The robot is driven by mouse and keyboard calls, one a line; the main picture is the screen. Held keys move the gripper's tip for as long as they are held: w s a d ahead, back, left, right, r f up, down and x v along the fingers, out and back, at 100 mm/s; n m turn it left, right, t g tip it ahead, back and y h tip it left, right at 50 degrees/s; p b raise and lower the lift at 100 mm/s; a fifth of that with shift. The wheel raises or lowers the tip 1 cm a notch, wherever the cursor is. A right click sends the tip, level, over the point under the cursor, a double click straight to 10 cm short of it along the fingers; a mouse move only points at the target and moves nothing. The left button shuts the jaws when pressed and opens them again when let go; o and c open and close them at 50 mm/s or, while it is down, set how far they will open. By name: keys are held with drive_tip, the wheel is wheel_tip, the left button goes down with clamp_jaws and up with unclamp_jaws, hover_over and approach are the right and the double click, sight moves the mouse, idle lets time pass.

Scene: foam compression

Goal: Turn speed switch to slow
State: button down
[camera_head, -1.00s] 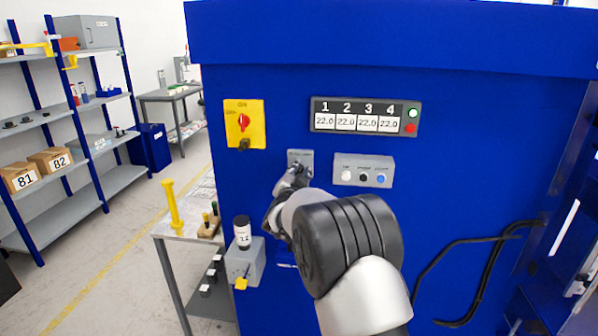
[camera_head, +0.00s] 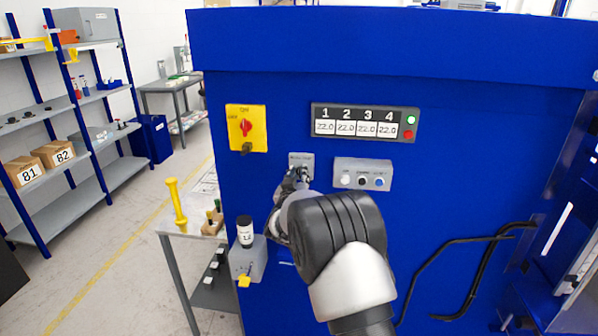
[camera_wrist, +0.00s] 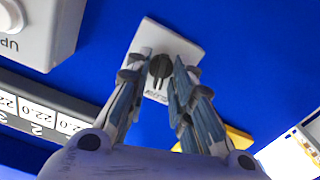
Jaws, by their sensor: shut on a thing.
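The speed switch is a dark knob (camera_wrist: 160,68) on a small light-grey plate (camera_wrist: 183,47) fixed to the blue machine front. In the head view the plate (camera_head: 300,158) shows just above my gripper, and the knob is mostly hidden. My gripper (camera_wrist: 161,72) has its two fingers shut on the knob, one on each side, in the wrist view. In the head view my gripper (camera_head: 294,180) is at the plate, partly hidden by my arm. The plate's lettering is too small to read.
A grey button box (camera_head: 362,173) sits right of the plate. Above are a numbered display panel (camera_head: 365,121) and a red switch on a yellow plate (camera_head: 247,128). A grey box with a bottle (camera_head: 247,258) is at lower left. Black cables (camera_head: 470,275) hang at right.

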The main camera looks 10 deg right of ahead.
drive_tip(key=n+p, duration=0.2)
drive_tip(key=n, duration=0.3)
drive_tip(key=shift+n, duration=0.4)
drive_tip(key=shift+f, duration=0.1)
idle(0.3)
drive_tip(key=c, duration=1.7)
unclamp_jaws()
drive_tip(key=shift+a, duration=0.1)
drive_tip(key=v, duration=1.2)
